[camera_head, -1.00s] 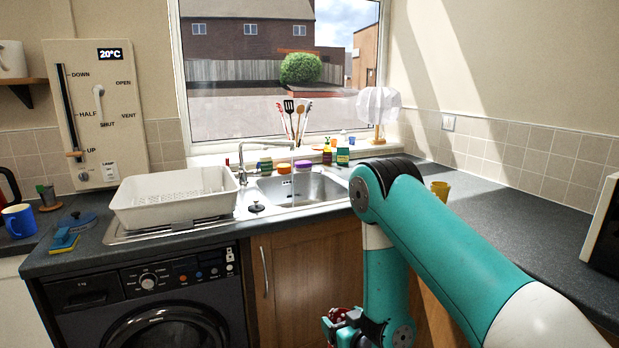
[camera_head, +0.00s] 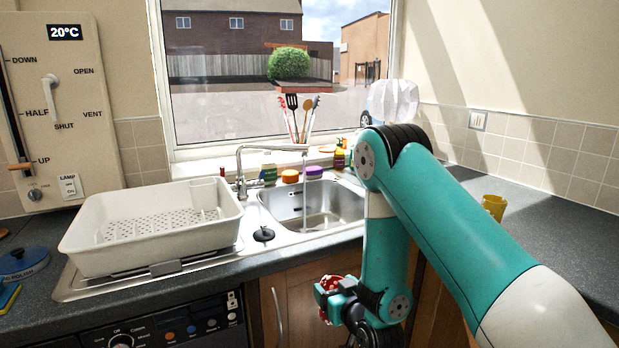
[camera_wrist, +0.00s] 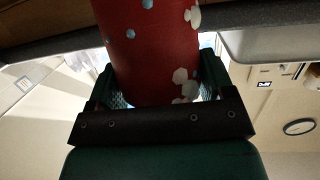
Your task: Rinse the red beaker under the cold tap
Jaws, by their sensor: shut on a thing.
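My gripper (camera_head: 326,300) hangs low in front of the wooden cupboard, below the counter edge and the sink. It is shut on the red beaker (camera_head: 331,283), of which only a small part shows in the head view. In the wrist view the red beaker (camera_wrist: 150,50), with white and pale blue spots, sits between the fingers of my gripper (camera_wrist: 160,88). Its far end is cut off by the frame. The tap (camera_head: 240,165) stands behind the sink (camera_head: 335,205), its spout over the basin. A thin pale stream shows below the spout.
A white dish rack (camera_head: 150,240) stands on the drainer left of the sink. A black plug (camera_head: 264,234) lies at the sink's near left. A yellow cup (camera_head: 494,206) stands on the right counter. Bottles and sponges line the back. The counter edge is above my gripper.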

